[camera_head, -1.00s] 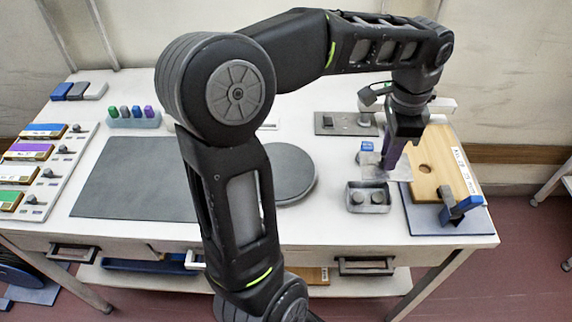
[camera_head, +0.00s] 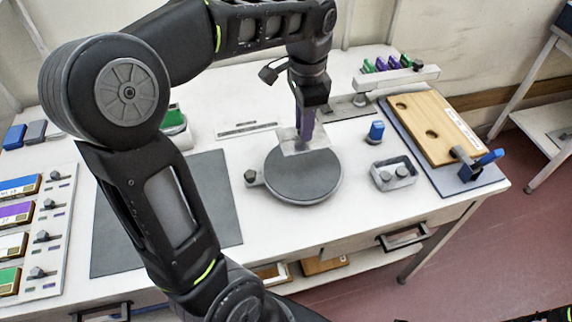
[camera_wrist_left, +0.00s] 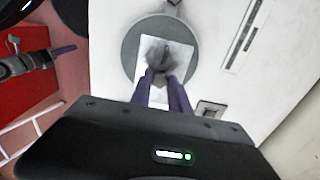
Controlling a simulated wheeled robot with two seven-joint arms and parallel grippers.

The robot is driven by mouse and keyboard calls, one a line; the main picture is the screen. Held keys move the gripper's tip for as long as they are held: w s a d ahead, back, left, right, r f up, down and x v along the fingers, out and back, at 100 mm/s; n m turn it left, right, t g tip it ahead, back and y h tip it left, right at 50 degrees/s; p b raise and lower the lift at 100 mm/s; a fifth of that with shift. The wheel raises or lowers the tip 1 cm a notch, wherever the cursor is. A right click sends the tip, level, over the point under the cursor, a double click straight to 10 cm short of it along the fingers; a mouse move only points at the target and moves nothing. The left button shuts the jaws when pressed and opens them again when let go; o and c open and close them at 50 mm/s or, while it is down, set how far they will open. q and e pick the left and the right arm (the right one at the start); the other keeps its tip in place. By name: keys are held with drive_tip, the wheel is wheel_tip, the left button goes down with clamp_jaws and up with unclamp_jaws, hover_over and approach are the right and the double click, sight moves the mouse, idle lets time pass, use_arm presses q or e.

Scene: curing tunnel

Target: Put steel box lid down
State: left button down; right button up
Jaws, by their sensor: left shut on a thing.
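The steel box lid (camera_head: 291,146) is a thin, pale square plate with a dark grip in its middle. My left gripper (camera_head: 304,137) points down, shut on that grip; the lid also shows in the left wrist view (camera_wrist_left: 182,58). The lid is over the back part of the round dark grey disc (camera_head: 306,184); I cannot tell whether they touch. The steel box (camera_head: 393,182), an open grey tray with two round pieces inside, stands uncovered to the right.
A blue-topped piece (camera_head: 376,131) stands behind the steel box. A wooden board (camera_head: 435,125) with holes and a blue-handled clamp (camera_head: 480,165) is at the right. A dark mat (camera_head: 205,205) lies left of the disc. A rack of coloured pieces (camera_head: 397,78) stands at the back.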

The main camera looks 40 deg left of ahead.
use_arm(q)
drive_tip(key=shift+w+d, duration=0.1)
drive_tip(key=shift+d, duration=0.05)
drive_tip(key=shift+f, duration=3.15)
drive_tip(key=shift+f+p, duration=0.4)
drive_tip(key=shift+f, duration=1.45)
drive_tip(key=shift+f, duration=0.1)
drive_tip(key=c, duration=1.2)
unclamp_jaws()
drive_tip(key=shift+c, duration=0.2)
wheel_tip(320, 180, up, 12)
drive_tip(key=shift+r, duration=0.15)
